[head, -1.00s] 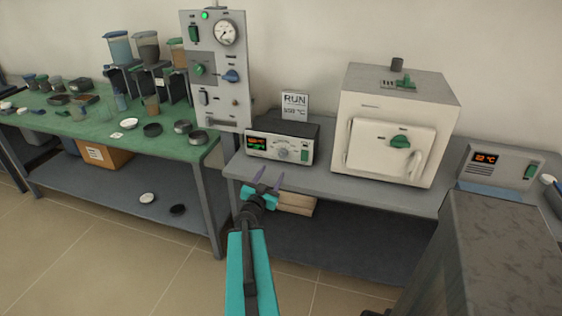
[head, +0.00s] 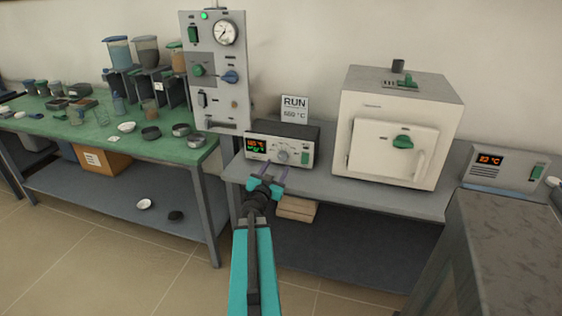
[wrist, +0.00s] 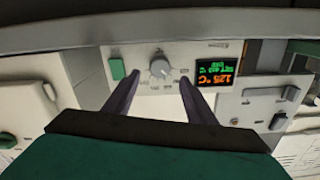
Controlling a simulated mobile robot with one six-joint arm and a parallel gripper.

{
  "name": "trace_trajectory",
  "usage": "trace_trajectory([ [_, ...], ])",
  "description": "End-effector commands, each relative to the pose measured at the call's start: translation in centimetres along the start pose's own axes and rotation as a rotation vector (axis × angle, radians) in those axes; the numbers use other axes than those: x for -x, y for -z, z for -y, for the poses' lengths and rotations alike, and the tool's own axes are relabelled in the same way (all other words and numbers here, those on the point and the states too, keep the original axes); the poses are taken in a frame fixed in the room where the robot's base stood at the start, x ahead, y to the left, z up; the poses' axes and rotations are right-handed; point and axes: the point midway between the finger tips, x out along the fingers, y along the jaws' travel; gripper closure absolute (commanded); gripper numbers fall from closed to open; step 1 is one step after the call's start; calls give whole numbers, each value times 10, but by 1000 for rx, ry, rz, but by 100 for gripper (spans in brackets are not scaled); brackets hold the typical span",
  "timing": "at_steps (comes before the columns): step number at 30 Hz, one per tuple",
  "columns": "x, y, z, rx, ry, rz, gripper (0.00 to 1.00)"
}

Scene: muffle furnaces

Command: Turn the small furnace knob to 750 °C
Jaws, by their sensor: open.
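The small furnace controller (head: 301,138) is a dark-topped box with a pale front, standing on the grey bench. Its round grey knob (head: 283,155) sits mid-front; in the wrist view the knob (wrist: 160,68) appears between the finger lines, with its pointer mark hard to read. The lit display (wrist: 218,75) appears upside down, with an orange line reading about 125 °C and a green set line too small to read surely. My gripper (head: 275,166) is open and empty, in front of the controller and apart from the knob. In the wrist view its two dark fingers (wrist: 160,85) point towards the panel.
A white furnace (head: 395,125) stands right of the controller. A RUN card (head: 294,108) stands behind the controller. A tall grey gauge panel (head: 215,75) rises at its left. A green switch (wrist: 117,68) sits beside the knob. Bench space in front of the furnace is clear.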

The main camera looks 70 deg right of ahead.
Motion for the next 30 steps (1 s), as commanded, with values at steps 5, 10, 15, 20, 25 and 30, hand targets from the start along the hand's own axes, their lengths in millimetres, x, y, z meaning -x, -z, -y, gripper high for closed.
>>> trace_trajectory([
  [5,-19,0,1,0,1,0,49],
  [10,-34,0,1,0,0,-1,49],
  [15,-48,0,1,0,0,-1,49],
  [20,-56,0,1,0,1,0,49],
  [25,-59,0,1,0,2,0,49],
  [30,-58,0,1,0,2,0,49],
])
